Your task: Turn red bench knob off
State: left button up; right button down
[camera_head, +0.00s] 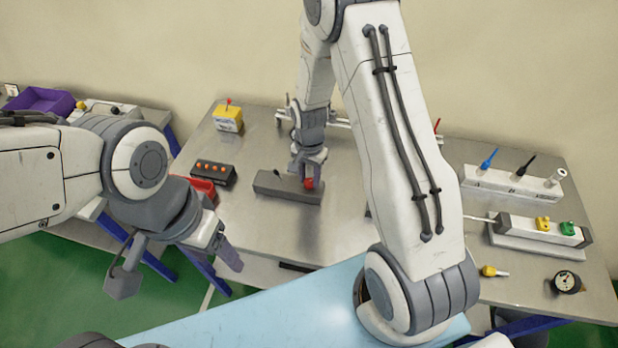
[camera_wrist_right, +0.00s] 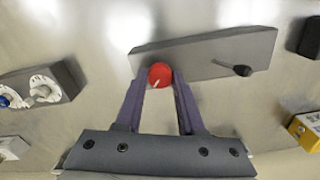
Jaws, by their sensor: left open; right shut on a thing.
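The red knob (camera_wrist_right: 160,75) sits at one end of a grey block (camera_wrist_right: 215,52). In the head view the knob (camera_head: 309,184) shows at the right end of the block (camera_head: 285,189) on the bench. My right gripper (camera_wrist_right: 160,82) reaches down with its two fingers on either side of the knob and is shut on it. A pale mark shows on the knob's face. My left gripper (camera_head: 230,275) is open and empty, low at the left near the bench's front edge.
A black lever (camera_wrist_right: 234,69) stands on the block's other end. A white lever block (camera_head: 512,184), a gauge (camera_head: 566,282) and a yellow fitting (camera_head: 494,271) are right.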

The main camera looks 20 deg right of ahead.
aim_at(309, 181)
jog(key=shift+m, duration=0.3)
jog(key=c, duration=0.5)
grip_release()
jog(key=shift+r, duration=0.1)
notch_tip(309, 181, up, 10)
jog(key=shift+r+b, duration=0.15)
jog(key=shift+b, duration=1)
jog(key=shift+a, duration=0.1)
